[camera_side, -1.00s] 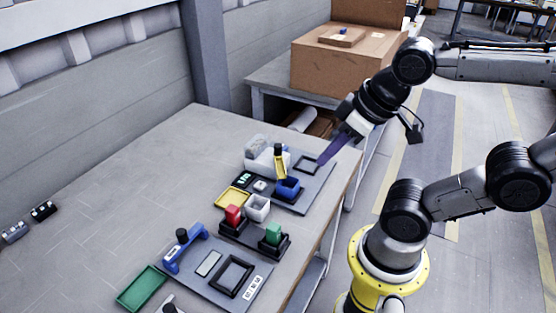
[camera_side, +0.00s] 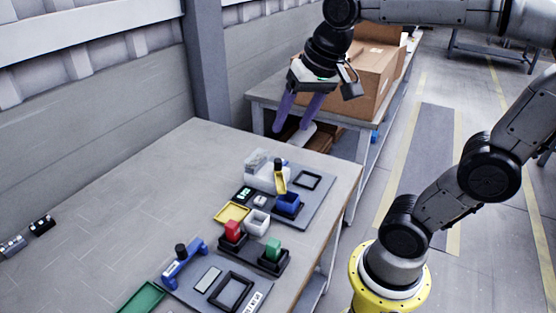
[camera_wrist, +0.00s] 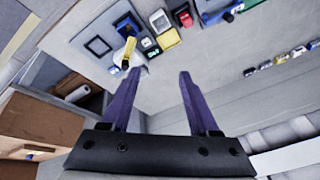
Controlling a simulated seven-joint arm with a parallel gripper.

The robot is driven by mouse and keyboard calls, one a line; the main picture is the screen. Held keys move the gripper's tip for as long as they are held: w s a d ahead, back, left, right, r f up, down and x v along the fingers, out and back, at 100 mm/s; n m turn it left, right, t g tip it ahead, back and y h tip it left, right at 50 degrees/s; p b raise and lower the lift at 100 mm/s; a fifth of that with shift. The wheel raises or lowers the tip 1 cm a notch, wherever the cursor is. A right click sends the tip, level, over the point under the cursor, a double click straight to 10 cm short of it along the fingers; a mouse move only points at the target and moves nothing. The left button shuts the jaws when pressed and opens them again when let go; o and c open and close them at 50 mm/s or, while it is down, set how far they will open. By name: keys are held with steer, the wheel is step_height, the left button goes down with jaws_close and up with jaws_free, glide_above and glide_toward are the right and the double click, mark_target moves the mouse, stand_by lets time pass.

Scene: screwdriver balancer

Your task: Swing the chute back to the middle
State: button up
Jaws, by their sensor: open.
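The yellow chute (camera_side: 280,183) with a black top stands at the far station, tilted, its lower end by a blue cup (camera_side: 288,202). In the wrist view the chute (camera_wrist: 128,52) shows near the tip of my left-hand finger, in line with it, and the blue cup (camera_wrist: 126,24) is just beyond. My gripper (camera_side: 291,128) has purple fingers spread wide and empty, held above and behind the station; it also shows in the wrist view (camera_wrist: 161,74). It appears apart from the chute. A white housing (camera_side: 262,172) stands behind the chute.
A grey plate with a black square frame (camera_side: 307,180) lies right of the chute. In front are a yellow tray (camera_side: 232,212), a white cup (camera_side: 256,222), a red block (camera_side: 232,230) and a green block (camera_side: 272,249). A blue handle (camera_side: 184,262) stands nearer.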

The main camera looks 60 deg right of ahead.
steer(key=w+d+m+g, duration=0.1)
steer(key=w+d+m, duration=0.25)
steer(key=w, duration=0.25)
steer(key=m+g, duration=0.3)
glide_above(278, 160)
step_height(278, 160, down, 11)
steer(key=shift+y, duration=0.3)
step_height(278, 160, down, 13)
steer(key=shift+f, duration=0.1)
jaws_close()
